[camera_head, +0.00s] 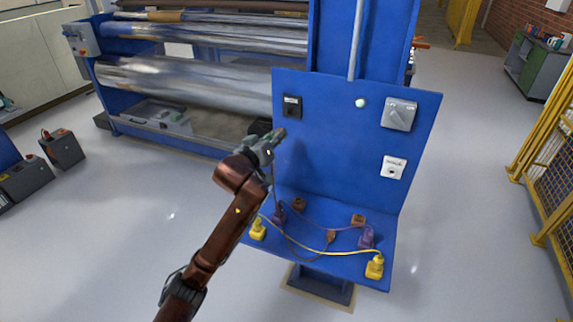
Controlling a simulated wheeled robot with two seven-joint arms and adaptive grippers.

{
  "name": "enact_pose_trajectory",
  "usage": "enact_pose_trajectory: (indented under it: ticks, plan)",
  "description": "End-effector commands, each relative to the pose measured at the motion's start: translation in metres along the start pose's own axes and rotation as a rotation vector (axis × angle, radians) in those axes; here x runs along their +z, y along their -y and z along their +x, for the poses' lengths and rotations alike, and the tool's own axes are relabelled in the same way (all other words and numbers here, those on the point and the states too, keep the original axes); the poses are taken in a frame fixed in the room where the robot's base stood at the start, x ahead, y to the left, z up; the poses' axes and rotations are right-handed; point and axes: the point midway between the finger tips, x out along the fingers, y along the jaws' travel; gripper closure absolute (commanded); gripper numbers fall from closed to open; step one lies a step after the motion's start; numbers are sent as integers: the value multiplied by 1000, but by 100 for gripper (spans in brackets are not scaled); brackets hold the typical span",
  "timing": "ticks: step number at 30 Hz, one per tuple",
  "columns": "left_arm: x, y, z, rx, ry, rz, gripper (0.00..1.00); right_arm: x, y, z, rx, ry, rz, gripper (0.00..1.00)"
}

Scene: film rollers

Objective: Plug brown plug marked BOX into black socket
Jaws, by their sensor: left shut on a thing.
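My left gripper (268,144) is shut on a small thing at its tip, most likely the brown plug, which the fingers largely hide. The BOX marking cannot be read. A thin brown cord hangs from the gripper toward the shelf, where a brown plug (331,236) lies. The black socket (292,106) is on the upper left of the upright blue panel (335,130). The gripper is below and left of the socket in the picture and appears apart from it. My right gripper is not in view.
The blue shelf (320,262) holds yellow plugs (375,266), purple plugs (366,238), and brown pieces (358,219) with crossing cords. A grey switch box (399,115) and a white socket (394,168) are on the panel's right. Film rollers (190,85) stand behind, left.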

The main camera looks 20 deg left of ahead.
Motion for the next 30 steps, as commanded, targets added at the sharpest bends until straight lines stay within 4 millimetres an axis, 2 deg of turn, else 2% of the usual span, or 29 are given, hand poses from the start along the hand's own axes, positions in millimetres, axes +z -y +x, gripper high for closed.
enact_pose_trajectory:
  ticks: [1, 3, 10, 30]
  plan:
    - [-11, -2, -3, 10, -2, -4, 100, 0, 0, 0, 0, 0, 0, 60]
    - [-20, -4, -6, 23, 1, -11, 100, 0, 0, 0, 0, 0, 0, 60]
    - [-28, -6, -2, 35, 6, -18, 100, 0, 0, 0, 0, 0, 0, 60]
    - [-36, -9, 56, 34, 6, -18, 100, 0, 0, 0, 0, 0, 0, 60]
